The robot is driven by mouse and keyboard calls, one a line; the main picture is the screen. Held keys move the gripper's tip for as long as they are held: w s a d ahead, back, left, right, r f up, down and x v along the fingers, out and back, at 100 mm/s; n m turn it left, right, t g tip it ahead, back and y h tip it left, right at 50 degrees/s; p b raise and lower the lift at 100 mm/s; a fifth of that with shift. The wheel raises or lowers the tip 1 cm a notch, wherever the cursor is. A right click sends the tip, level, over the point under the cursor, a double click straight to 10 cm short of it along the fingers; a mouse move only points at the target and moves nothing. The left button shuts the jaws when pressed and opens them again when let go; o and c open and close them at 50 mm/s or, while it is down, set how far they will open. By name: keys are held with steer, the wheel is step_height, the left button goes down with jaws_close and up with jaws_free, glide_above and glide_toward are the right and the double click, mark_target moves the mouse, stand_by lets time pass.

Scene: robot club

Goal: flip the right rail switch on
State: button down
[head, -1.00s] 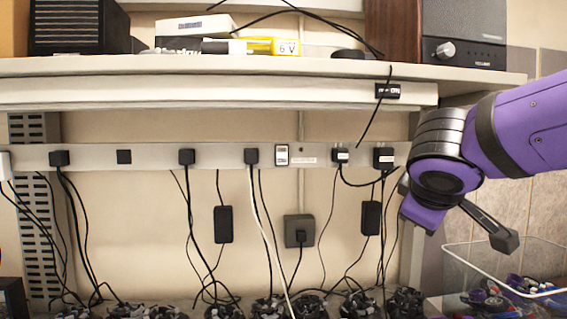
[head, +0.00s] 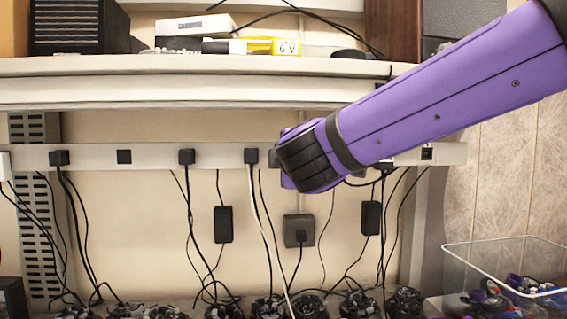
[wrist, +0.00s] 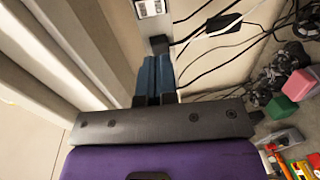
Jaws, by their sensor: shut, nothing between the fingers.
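The rail (head: 220,154) runs across the wall under the shelf. A small black square fitting (head: 427,153) shows near its right end, and another black square (head: 124,156) sits toward the left. I cannot tell which fitting is the right rail switch, or whether it is on. In the head view my arm hides the gripper and that panel.
Black plugs (head: 187,157) and hanging cables line the rail, with adapters (head: 223,224) below. The shelf (head: 200,68) overhangs the rail. A clear bin (head: 500,262) of parts stands at lower right. Coloured items (wrist: 300,85) lie right in the wrist view.

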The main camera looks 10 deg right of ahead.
steer(key=w+f, duration=0.1)
steer(key=w, duration=1.3)
steer(key=shift+f, duration=0.4)
steer(key=shift+w, duration=0.1)
steer(key=shift+f, duration=0.1)
